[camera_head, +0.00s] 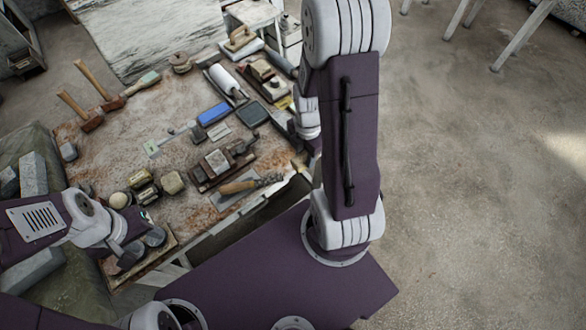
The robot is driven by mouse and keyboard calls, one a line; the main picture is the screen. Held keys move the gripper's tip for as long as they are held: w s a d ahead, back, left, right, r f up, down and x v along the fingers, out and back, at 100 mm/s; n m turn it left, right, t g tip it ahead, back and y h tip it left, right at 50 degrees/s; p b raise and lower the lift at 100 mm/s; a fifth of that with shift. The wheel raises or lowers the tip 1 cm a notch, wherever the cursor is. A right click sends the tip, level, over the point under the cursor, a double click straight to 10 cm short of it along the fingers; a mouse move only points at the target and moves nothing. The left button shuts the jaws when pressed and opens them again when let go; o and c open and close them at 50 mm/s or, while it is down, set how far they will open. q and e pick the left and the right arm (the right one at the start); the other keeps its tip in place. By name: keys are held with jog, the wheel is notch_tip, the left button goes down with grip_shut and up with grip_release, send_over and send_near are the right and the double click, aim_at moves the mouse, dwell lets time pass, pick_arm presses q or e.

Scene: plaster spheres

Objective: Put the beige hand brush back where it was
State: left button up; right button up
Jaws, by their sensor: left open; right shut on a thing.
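My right gripper (303,145) is at the right edge of the worktable, mostly hidden behind my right arm. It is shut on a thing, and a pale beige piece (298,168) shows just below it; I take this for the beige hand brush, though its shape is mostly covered. I cannot tell whether it touches the table. My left gripper (132,238) is open over the table's near left corner, close to dark rounded pieces there.
The worktable (108,150) is crowded: mallets (85,115), a blue block (213,114), a white roller (225,80), a wooden-handled tool (240,186) and several small blocks. A bare patch lies at centre left. Open floor (460,190) is at right.

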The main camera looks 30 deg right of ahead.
jog(key=shift+w+f, duration=0.35)
jog(key=shift+w, duration=0.2)
jog(key=w+a+f, duration=0.1)
jog(key=w+f, duration=0.1)
jog(key=w, duration=0.1)
jog(key=w+a+f+p, duration=0.1)
jog(key=w+f, duration=0.1)
jog(key=w, duration=0.2)
jog(key=w+a+f+p, duration=0.1)
jog(key=w+f, duration=0.2)
jog(key=w, duration=0.1)
jog(key=shift+a, duration=0.25)
jog(key=shift+s, duration=0.15)
notch_tip(320, 180, down, 4)
jog(key=shift+s+r+p, duration=0.15)
jog(key=shift+r+p, duration=0.1)
jog(key=shift+p, duration=0.35)
jog(key=shift+w+f, duration=0.2)
jog(key=shift+f, duration=0.05)
jog(key=shift+s+f, duration=0.1)
jog(key=o, duration=1.2)
pick_arm(q)
jog(key=shift+w+a+r, duration=0.15)
jog(key=shift+r, duration=0.8)
